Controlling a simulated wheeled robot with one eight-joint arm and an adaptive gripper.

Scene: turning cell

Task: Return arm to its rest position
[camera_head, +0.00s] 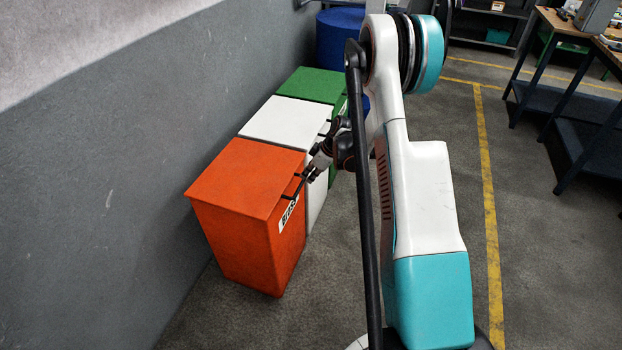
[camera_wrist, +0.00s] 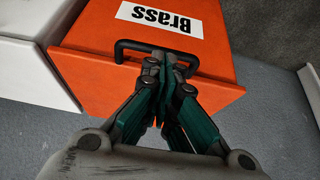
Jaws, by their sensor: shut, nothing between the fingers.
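My gripper (camera_head: 302,186) is at the front of the orange bin (camera_head: 240,180), close to the bin's dark handle near its lid edge. In the wrist view my gripper (camera_wrist: 168,70) has its fingers together and empty, over the middle of the black handle (camera_wrist: 128,46). I cannot tell whether the fingertips touch the handle. The orange bin carries a white label (camera_wrist: 162,17) reading "Brass", and its lid looks closed. My white and teal arm reaches across the middle of the head view and hides part of the bins behind.
A white bin (camera_head: 285,121) and a green bin (camera_head: 312,84) stand in line behind the orange one, along the grey wall (camera_head: 110,130). A blue drum (camera_head: 338,35) is at the back. Dark workbenches (camera_head: 565,100) stand at right, beyond a yellow floor line (camera_head: 487,190).

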